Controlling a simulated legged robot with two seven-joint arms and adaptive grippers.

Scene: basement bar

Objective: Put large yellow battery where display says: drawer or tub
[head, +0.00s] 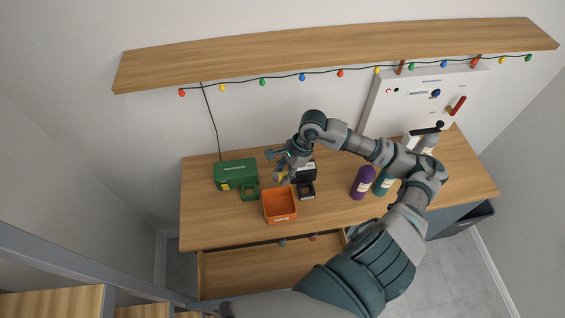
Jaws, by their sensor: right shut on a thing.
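My right gripper (281,171) reaches over the bench from the right and is shut on a small yellow thing, seemingly the large yellow battery (285,178), mostly hidden by the fingers. It is above and just behind the orange tub (279,218), which has white lettering too small to read. The wooden drawer (262,272) under the bench front is pulled open. A black device (309,171) beside the gripper may be the display; no readable text shows on it. My left gripper is out of view.
A green case (236,173) stands at the back left, with a smaller green holder (250,191) before it. A small black box (306,191) is beside the tub. Purple (362,183) and teal (383,183) bottles stand at right. The bench's left front (215,225) is clear.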

